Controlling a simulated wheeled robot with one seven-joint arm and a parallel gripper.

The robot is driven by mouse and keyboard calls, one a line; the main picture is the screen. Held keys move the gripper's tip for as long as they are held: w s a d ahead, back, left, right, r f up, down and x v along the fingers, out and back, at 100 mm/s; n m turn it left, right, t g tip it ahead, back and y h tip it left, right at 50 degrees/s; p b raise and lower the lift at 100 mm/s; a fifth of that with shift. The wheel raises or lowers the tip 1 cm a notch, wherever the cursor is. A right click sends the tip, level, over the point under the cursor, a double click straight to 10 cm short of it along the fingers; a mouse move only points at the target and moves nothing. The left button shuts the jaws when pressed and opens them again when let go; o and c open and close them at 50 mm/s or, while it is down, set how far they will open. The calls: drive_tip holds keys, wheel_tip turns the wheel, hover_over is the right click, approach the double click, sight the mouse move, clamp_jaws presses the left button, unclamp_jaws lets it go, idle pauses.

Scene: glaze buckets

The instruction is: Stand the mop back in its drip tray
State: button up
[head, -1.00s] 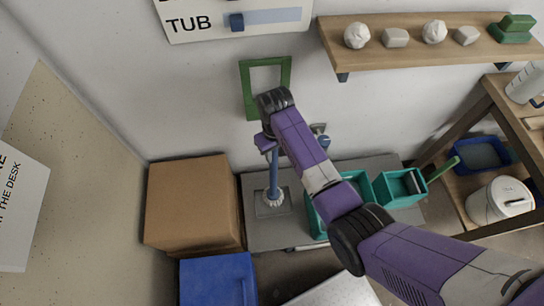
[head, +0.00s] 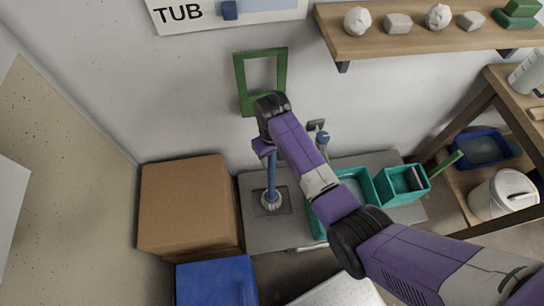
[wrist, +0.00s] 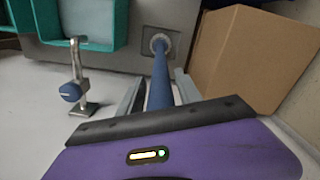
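The mop has a blue handle (head: 271,172) and a pale round head (head: 271,200). It is upright, and its head is over or in the dark square drip tray (head: 287,207) on the grey surface. I cannot tell whether the head touches the tray floor. My gripper (head: 264,148) is at the upper part of the handle. In the wrist view, the handle (wrist: 160,78) runs between my two grey fingers (wrist: 160,92). Whether both fingers press on it is unclear. The handle's upper end is hidden by my gripper.
A cardboard box (head: 185,200) stands left of the tray, with a blue box (head: 215,282) in front. Teal tubs (head: 403,184) and a tap (head: 322,140) are to the right. A green frame (head: 241,75) hangs on the wall behind. A wooden shelf (head: 425,35) is above right.

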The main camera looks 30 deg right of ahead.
drive_tip(key=shift+o, duration=0.3)
wheel_tip(320, 180, up, 12)
drive_tip(key=shift+r+b, duration=0.15)
drive_tip(key=shift+b, duration=0.3)
drive_tip(key=s+a+f+t, duration=0.1)
drive_tip(key=s+f+t, duration=0.4)
drive_tip(key=s, duration=0.4)
drive_tip(key=s+f+t, duration=0.2)
drive_tip(key=s+f, duration=0.4)
drive_tip(key=s, duration=0.2)
drive_tip(key=s+r+t, duration=0.4)
drive_tip(key=s+r, duration=0.4)
drive_tip(key=r, duration=0.4)
drive_tip(key=s+d+r+m+t, duration=0.1)
drive_tip(key=s+r+t, duration=0.3)
drive_tip(key=s+r, duration=0.5)
wheel_tip(320, 180, up, 3)
drive_tip(key=shift+s+r, duration=0.15)
drive_tip(key=shift+r, duration=0.05)
